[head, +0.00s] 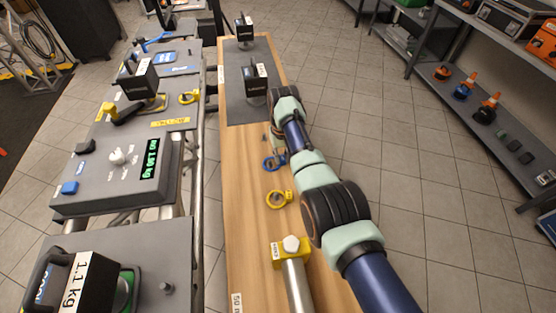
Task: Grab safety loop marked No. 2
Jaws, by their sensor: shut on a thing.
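My gripper (278,150) hangs below my wrist over the wooden bench (243,190), mostly hidden by my arm. Its fingertips are small and partly covered, at the blue loop (268,164); it appears shut on this loop. A yellow loop (270,200) lies on the bench nearer the camera, apart from the gripper. Another yellow loop (189,97) is on the grey equipment at the left. The number markings on the loops are too small to read, so I cannot tell which is No. 2.
A yellow clamp on a metal post (291,250) stands at the bench's near end. Black weights (255,82) stand on a dark mat at its far end. Grey consoles (110,165) and a 1.1 kg weight (75,282) line the left. Shelves (480,130) are right, across open floor.

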